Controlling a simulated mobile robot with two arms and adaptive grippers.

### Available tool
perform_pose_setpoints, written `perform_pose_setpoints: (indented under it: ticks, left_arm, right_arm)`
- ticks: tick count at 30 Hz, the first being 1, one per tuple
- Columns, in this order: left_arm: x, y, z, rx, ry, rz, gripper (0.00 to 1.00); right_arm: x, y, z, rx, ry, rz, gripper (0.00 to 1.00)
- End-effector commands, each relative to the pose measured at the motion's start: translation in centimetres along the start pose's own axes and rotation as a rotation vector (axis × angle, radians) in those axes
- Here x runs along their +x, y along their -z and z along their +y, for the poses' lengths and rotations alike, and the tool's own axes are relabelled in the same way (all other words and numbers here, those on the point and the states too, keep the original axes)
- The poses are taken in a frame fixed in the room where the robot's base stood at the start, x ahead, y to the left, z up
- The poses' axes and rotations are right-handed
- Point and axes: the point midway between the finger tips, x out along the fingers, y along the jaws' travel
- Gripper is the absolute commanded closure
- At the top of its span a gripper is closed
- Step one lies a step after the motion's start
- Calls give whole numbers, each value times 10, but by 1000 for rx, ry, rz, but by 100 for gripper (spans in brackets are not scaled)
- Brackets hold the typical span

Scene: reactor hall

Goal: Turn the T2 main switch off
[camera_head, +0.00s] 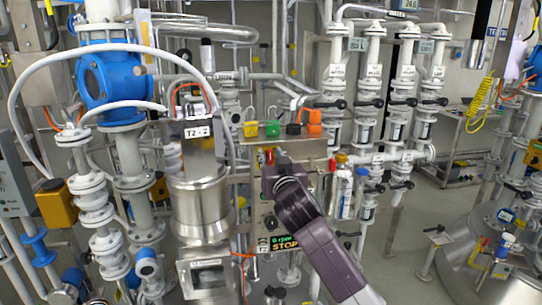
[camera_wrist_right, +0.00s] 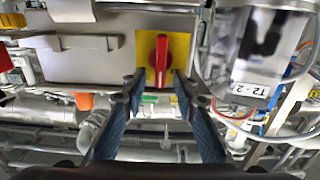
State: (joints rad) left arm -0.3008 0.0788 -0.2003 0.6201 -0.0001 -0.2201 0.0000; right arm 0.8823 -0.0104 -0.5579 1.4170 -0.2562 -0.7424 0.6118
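The main switch is a red rotary knob (camera_wrist_right: 161,58) on a yellow square plate (camera_wrist_right: 178,50), on a grey panel box (camera_wrist_right: 88,62). In the right wrist view its handle runs along the picture's vertical. My right gripper (camera_wrist_right: 157,86) is open, its two fingertips apart at the knob's near end, one to each side; I cannot tell whether they touch it. In the head view my right gripper (camera_head: 272,178) is at the panel box (camera_head: 312,150) and covers much of its front. A vessel labelled T2 (camera_head: 200,205) stands left of the box. My left gripper is out of view.
Yellow, green, black and orange blocks (camera_head: 314,130) line the box's top. A lit display (camera_head: 285,242) reading STOP is below my right gripper. Pipes and a blue-bodied fitting (camera_head: 108,80) crowd the left.

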Motion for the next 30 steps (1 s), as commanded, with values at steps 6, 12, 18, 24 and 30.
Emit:
perform_pose_setpoints:
  ticks: [6,12,18,24,30]
  left_arm:
    - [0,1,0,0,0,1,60]
    - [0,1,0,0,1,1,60]
    - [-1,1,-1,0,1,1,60]
    - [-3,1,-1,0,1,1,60]
    - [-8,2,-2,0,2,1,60]
  right_arm:
    - [0,0,0,0,0,0,95]
    - [0,0,0,0,0,-1,100]
    - [0,0,0,-16,0,-1,100]
    - [0,0,-2,-93,0,-2,100]
    - [0,0,-6,-244,0,-2,100]
